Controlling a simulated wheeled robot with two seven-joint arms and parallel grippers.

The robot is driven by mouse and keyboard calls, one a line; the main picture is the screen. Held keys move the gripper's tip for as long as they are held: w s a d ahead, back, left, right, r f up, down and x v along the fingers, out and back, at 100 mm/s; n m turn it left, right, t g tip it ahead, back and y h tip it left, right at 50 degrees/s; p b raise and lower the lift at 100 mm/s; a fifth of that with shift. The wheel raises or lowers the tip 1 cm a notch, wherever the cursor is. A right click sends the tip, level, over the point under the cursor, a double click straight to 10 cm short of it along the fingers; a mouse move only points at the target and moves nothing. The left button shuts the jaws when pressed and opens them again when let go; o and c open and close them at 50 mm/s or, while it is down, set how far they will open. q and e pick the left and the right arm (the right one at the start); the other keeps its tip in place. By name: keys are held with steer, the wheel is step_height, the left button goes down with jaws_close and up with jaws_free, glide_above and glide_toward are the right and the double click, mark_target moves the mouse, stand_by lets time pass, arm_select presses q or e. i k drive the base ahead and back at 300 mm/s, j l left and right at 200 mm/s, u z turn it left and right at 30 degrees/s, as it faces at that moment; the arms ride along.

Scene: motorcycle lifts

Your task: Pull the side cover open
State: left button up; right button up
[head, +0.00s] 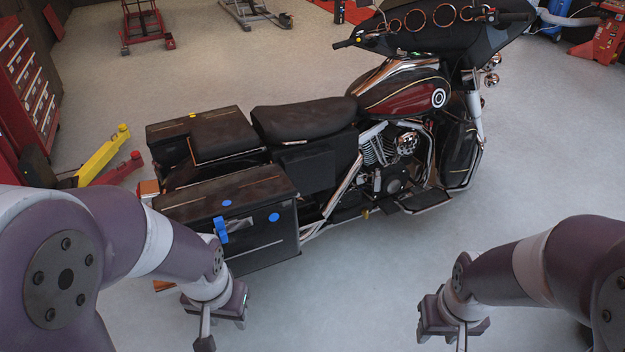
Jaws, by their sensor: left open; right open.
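A motorcycle (400,95) with a dark red tank stands in the middle, facing right. Its near black side case (240,205) has a closed lid, blue round spots and a blue handle-like piece (221,229) on its outer face. A flat black side panel (306,168) sits below the seat and looks shut. I cannot tell for sure which part is the side cover. My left gripper (222,328) is open and empty, below and in front of the near case, apart from it. My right gripper (444,333) is open and empty over bare floor, well right of the case.
A red tool cabinet (28,95) stands at the left edge. A yellow and red lift arm (103,155) lies left of the rear cases. Red lifts (146,28) stand far back. The grey floor between my arms and right of the motorcycle is clear.

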mark_target(311, 171)
steer(key=i+l+u, duration=0.25)
steer(key=i+l, duration=0.65)
steer(key=i, duration=0.2)
steer(key=i+l+u, duration=0.3)
steer(key=i+l, duration=0.75)
